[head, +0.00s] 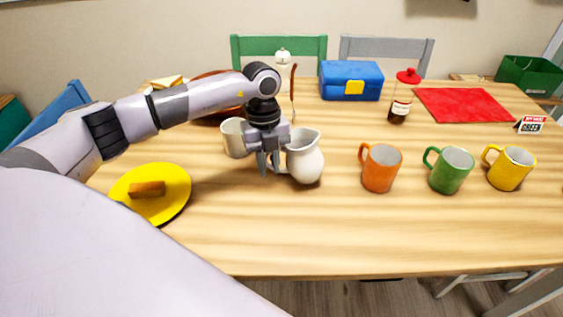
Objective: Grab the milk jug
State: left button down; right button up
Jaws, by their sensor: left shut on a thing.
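The white milk jug (307,160) stands at the middle of the wooden table in the head view, looking upright. My left gripper (271,166) reaches in from the left and is shut on the jug's left side, at its handle. The fingers cover part of the handle, so the exact grip is hard to see. I cannot tell whether the jug's base touches the table. My right gripper is not in view.
A white mug (233,138) stands close left of the gripper. A yellow plate (172,192) holds a brown piece. Orange (381,169), green (450,171) and yellow (510,169) mugs stand to the right. A blue box (338,82) and a bottle (401,101) stand behind. The front table is clear.

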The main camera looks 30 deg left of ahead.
pick_arm(q)
jog(key=shift+r, duration=0.25)
notch_tip(320, 180, up, 20)
jog(key=shift+f+p, duration=0.25)
jog(key=shift+p, duration=0.1)
dwell(0.7)
dwell(1.0)
